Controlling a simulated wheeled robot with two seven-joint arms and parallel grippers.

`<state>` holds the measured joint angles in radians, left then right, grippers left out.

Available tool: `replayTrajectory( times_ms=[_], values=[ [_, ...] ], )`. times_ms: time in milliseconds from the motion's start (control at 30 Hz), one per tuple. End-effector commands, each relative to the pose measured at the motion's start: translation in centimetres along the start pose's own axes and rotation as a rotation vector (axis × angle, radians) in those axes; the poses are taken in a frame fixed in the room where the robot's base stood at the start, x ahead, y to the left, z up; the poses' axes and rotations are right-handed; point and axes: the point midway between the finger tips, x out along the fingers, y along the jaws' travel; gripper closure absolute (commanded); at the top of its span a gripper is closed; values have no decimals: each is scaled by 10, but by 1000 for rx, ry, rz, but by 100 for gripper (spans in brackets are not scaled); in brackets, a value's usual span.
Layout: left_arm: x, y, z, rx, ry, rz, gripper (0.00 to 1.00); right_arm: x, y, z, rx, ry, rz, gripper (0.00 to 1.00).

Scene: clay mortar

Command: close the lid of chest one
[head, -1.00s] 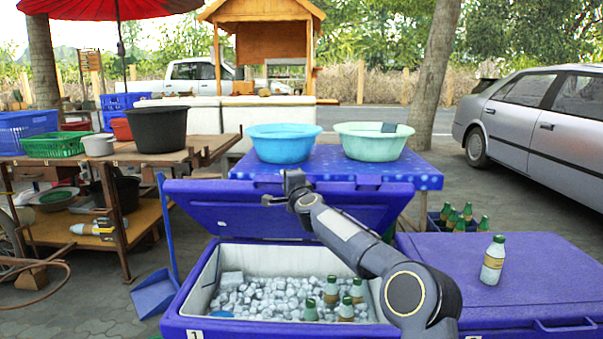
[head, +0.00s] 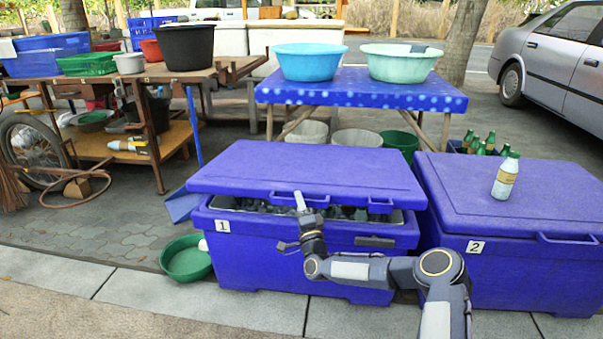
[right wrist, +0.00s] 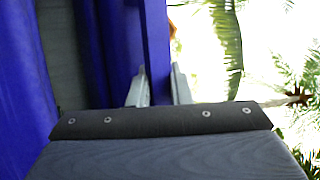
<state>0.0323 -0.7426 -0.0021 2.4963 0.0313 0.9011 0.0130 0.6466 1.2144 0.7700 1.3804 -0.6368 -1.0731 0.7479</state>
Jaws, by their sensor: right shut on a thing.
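Chest one (head: 270,255) is the blue cooler with the white label "1". Its blue lid (head: 310,172) is tilted slightly up at the front, and a narrow gap between lid and rim shows dim ice and bottles (head: 350,212). My right gripper (head: 301,203) is at the middle of the lid's front edge, shut on the lid's handle (head: 284,195). In the right wrist view the fingers (right wrist: 158,88) stand on both sides of a blue strip of the lid (right wrist: 156,45). My left gripper is not in view.
Chest two (head: 510,270) stands close on the right, its lid shut with a bottle (head: 506,176) upright on top. A green basin (head: 187,259) is on the ground at left. A blue table (head: 360,94) with two basins is behind.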

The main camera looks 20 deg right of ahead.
Motion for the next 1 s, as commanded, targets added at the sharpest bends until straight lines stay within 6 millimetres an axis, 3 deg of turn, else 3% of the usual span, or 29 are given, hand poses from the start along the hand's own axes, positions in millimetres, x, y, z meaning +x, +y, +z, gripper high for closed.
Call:
replayTrajectory(
  times_ms=[100,333,933,967,1000],
  values=[
    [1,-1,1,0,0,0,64,-19,30,10,-21,-1,-57,100],
    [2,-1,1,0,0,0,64,-38,65,17,-53,0,-130,100],
    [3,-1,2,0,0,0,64,-49,86,21,-63,-6,-142,100],
    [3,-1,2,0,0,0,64,-49,86,21,-64,-6,-141,78],
    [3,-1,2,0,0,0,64,-49,87,20,-64,-6,-141,73]
  ],
)
